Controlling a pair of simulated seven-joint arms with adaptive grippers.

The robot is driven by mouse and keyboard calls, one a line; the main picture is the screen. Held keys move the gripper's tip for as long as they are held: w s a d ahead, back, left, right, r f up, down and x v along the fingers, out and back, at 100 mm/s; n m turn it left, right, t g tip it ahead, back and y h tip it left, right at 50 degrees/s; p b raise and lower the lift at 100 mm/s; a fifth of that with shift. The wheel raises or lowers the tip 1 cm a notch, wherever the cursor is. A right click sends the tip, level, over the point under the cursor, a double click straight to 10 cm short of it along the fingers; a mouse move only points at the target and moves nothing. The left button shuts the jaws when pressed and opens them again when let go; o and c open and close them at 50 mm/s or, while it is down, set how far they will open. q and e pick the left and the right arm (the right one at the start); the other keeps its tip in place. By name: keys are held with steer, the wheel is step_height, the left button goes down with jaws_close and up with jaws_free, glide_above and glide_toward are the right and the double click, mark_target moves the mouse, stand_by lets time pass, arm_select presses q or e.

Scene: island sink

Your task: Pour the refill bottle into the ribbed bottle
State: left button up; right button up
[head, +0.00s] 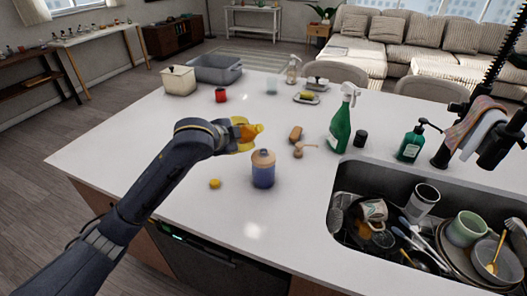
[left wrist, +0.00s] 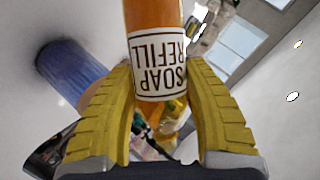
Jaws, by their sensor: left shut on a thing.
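My left gripper (head: 243,134) is shut on the refill bottle (head: 258,128), which holds orange liquid. In the left wrist view the refill bottle (left wrist: 155,60) sits between the two yellow fingers, its "SOAP REFILL" label upside down. The blue ribbed bottle (head: 263,173) with a tan top stands upright on the counter, just below and slightly right of the gripper in the picture. It also shows in the left wrist view (left wrist: 70,75). My right gripper is out of view.
A small yellow round piece (head: 215,183) lies left of the ribbed bottle. A brown brush (head: 296,134) and a wooden piece (head: 299,150) lie to the right. A green spray bottle (head: 342,122) stands beyond them. The sink (head: 345,180) at right holds dishes.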

arm_select(q)
steer(key=shift+w+a+f+m+t+y, duration=0.15)
steer(key=shift+a+f+m+t+y, duration=0.05)
steer(key=shift+m+t+y, duration=0.35)
steer(key=shift+a+f+m+t+y, duration=0.15)
steer(key=shift+m+t+y, duration=0.1)
steer(key=shift+m, duration=0.3)
steer(key=shift+w+f+m+t+y, duration=0.15)
steer(key=shift+m+t+y, duration=0.15)
steer(key=shift+m+t, duration=0.15)
stand_by(2.9)
stand_by(0.8)
